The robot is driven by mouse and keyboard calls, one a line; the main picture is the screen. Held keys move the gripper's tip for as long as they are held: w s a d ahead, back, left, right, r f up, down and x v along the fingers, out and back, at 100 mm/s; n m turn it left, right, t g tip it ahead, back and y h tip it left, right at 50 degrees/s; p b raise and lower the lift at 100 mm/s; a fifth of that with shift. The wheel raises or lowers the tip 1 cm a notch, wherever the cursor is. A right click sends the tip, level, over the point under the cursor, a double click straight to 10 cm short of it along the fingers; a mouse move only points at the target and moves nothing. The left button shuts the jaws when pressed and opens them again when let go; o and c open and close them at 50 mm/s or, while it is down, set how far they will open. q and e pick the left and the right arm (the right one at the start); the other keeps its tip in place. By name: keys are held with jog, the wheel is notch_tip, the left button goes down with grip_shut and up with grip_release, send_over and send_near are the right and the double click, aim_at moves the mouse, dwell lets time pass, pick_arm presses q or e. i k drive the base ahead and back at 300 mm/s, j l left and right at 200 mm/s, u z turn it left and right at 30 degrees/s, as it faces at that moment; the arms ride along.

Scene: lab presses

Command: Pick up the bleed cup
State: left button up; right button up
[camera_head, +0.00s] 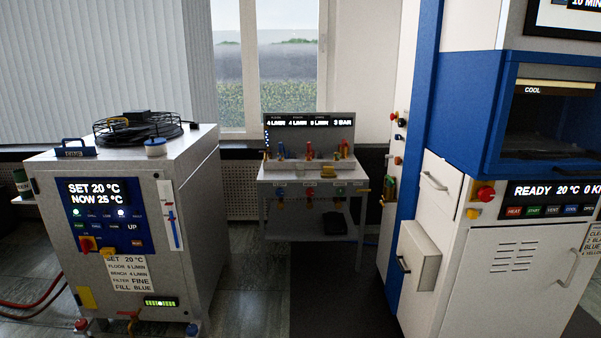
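I cannot pick out the bleed cup for certain. A small yellow object (328,171) sits at the middle of the bench (268,176) at the back, below its valves; it is too small to tell whether it is a cup. Blue, red and orange valve handles (310,148) stand along the bench under a display panel (308,122) with flow and bar readings. Neither of my grippers is in view.
At right stands a large blue and white press (480,240) with a projecting drawer (418,255). The floor between them looks clear.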

aim_at(299, 168)
jog(key=i+u, duration=0.1)
jog(key=i, duration=1.85)
jog(key=i+z, duration=0.2)
jog(key=i, duration=0.25)
jog(key=i+j+z, duration=0.2)
jog(key=i, duration=0.25)
jog(key=i+j+z, duration=0.2)
jog(key=i, duration=0.2)
jog(key=i+l, duration=0.05)
